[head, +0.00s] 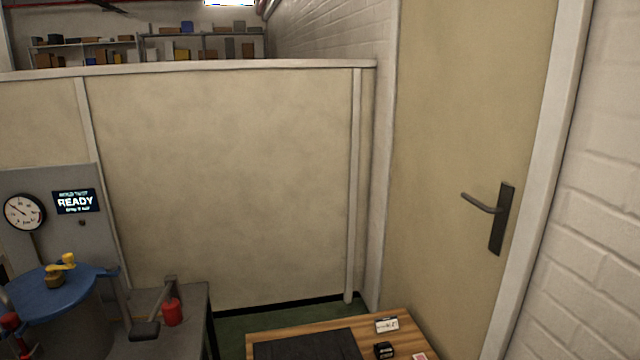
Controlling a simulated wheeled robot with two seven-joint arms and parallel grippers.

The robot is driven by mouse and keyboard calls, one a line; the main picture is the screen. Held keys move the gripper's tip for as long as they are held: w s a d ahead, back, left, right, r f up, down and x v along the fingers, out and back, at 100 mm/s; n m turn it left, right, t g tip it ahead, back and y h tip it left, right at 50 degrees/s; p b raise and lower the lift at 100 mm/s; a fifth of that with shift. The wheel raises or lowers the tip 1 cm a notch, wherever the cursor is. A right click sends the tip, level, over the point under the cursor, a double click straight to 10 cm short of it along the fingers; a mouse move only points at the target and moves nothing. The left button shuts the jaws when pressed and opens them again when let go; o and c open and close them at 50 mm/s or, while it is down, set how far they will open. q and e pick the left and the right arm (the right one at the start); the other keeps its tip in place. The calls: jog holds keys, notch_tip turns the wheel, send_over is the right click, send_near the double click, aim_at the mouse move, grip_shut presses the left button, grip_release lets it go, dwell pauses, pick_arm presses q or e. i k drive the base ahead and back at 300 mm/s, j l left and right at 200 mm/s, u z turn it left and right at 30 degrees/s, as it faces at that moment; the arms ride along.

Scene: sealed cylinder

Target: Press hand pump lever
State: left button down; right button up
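The hand pump stands on a dark grey bench at the lower left, with a red body (172,312). Its dark lever (146,329) slopes down toward the front left and ends in a wide dark grip. Left of it is a grey cylinder with a blue lid (50,294), which carries a yellow-handled valve (62,263). A round gauge (24,212) and a display (76,201) reading READY are on the grey panel behind. Neither of my grippers shows in the head view.
A wooden table (388,313) with a black mat (308,346) and small items stands at the lower middle. A beige partition (220,180) closes off the back. A door with a dark handle (502,218) is at the right.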

aim_at(149, 330)
jog(key=u, duration=1)
